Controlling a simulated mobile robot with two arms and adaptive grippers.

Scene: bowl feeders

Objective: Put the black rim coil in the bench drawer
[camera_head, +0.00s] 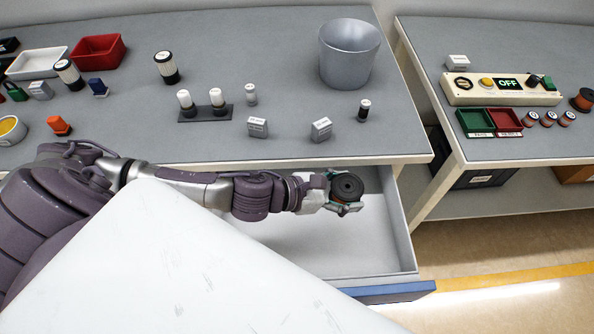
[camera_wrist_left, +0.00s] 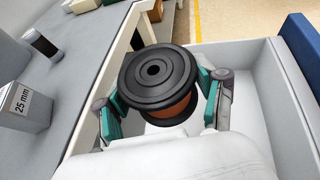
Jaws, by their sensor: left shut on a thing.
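The black rim coil (camera_head: 347,188) has black flanges and a copper-coloured winding. It also fills the middle of the left wrist view (camera_wrist_left: 158,82). My left gripper (camera_head: 343,204) is shut on it, with a teal finger pad on each side, as the left wrist view (camera_wrist_left: 163,112) shows. The coil is held over the open bench drawer (camera_head: 408,240), which is white inside with a blue front. The part of the drawer that shows is empty; my arm and a white panel hide its left part. My right gripper is not in view.
The grey bench top (camera_head: 290,95) lies behind the drawer, its front edge close to the gripper. Small labelled blocks (camera_head: 321,129), a dark-banded cylinder (camera_head: 364,110) and a grey bucket (camera_head: 349,55) stand on it. A second bench with a control box (camera_head: 500,89) is at the right.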

